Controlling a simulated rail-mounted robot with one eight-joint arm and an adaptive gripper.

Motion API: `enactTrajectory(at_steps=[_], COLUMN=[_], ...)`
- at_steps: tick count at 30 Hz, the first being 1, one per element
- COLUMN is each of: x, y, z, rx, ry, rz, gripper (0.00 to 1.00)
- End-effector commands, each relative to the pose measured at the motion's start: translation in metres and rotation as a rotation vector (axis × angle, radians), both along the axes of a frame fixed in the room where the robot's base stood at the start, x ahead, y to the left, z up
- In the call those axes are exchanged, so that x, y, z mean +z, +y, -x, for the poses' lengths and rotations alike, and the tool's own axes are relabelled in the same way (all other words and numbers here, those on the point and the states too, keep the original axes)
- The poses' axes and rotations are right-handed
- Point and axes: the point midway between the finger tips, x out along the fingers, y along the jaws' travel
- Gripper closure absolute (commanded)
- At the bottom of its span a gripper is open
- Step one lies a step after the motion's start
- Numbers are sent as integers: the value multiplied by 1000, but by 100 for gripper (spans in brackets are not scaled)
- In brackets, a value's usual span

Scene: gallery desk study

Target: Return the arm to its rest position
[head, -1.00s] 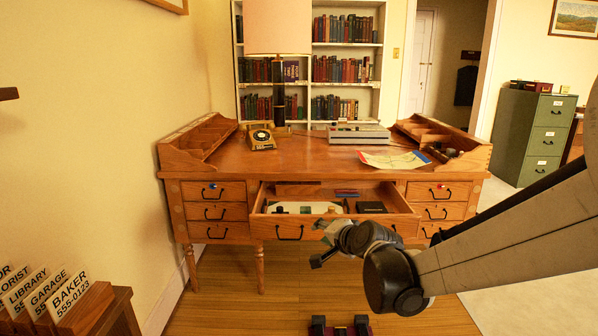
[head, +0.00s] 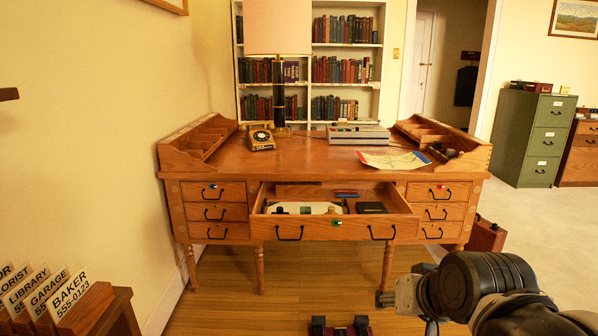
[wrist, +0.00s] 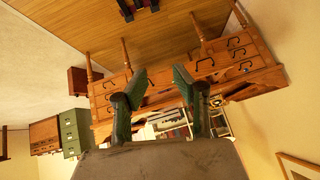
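My arm is at the lower right of the head view, in front of the desk and apart from it. My gripper (head: 388,299) is at the arm's left end, below the desk's right drawers, partly hidden by the wrist. In the wrist view my gripper (wrist: 160,88) has its two green-padded fingers spread apart with nothing held between them. The wrist view shows the room turned over, with the desk (wrist: 205,75) beyond the fingers.
The desk's wide middle drawer (head: 336,229) stands open toward me, with several items inside. A reddish-brown case (head: 487,236) stands on the floor right of the desk. A dark red object (head: 341,329) lies at the bottom edge. A card rack (head: 75,312) is at lower left.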

Motion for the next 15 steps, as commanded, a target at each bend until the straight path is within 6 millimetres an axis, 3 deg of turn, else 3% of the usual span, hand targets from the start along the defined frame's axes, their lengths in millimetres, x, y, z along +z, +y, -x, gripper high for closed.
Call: enactTrajectory(at_steps=[3, 12, 15], x=[-7, -22, -2], y=[-10, -30, -30], z=[28, 77, 75], rx=[20, 60, 61], ry=[26, 81, 82], rz=[60, 178, 179], gripper=[73, 73, 73])
